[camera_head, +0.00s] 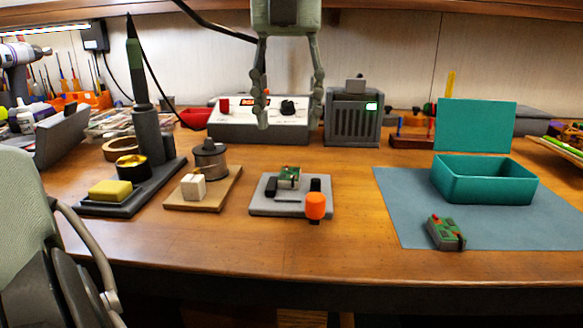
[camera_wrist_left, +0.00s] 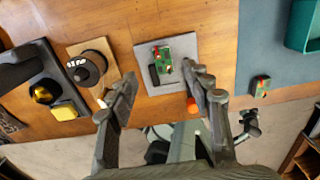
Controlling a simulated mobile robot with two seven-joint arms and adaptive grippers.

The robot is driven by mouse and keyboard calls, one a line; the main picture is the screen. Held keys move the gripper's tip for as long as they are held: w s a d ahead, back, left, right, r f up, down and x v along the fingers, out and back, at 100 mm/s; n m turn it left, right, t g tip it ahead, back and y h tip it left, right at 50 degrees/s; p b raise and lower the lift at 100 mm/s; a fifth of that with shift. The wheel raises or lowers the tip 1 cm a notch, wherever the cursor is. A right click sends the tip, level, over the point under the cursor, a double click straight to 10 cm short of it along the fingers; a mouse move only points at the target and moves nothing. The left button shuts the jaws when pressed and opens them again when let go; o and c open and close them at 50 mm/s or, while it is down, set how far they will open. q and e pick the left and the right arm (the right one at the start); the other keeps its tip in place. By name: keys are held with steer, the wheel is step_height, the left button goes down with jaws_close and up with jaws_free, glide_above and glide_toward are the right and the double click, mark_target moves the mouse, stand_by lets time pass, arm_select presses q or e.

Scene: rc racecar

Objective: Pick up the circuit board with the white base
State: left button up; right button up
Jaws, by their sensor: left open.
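A small green circuit board (camera_head: 289,174) sits in a holder with dark clamps on a pale grey base plate (camera_head: 262,206), with an orange knob (camera_head: 315,206) at its front right. The wrist view shows the same board (camera_wrist_left: 162,60) and plate (camera_wrist_left: 185,85). A second green board on a grey base (camera_head: 444,233) lies on the blue mat, also at the right of the wrist view (camera_wrist_left: 261,86). My left gripper (camera_head: 289,120) points down, open and empty, raised above and behind the holder in the head view. In the wrist view its fingers (camera_wrist_left: 163,85) are spread wide.
An open teal box (camera_head: 486,185) stands on the blue mat (camera_head: 405,215). A grey station (camera_head: 240,128) stands behind. The wood between holder and mat is clear.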

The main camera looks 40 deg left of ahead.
mark_target(290, 169)
arm_select(q)
steer(key=shift+f, duration=0.45)
step_height(290, 169, down, 2)
steer(key=shift+d+f, duration=0.1)
steer(key=shift+f, duration=0.05)
step_height(290, 169, down, 4)
steer(key=shift+w+r, duration=0.15)
steer(key=shift+f, duration=0.3)
steer(key=c, duration=1)
arm_select(e)
steer(key=shift+s+r, duration=0.25)
steer(key=shift+r, duration=0.35)
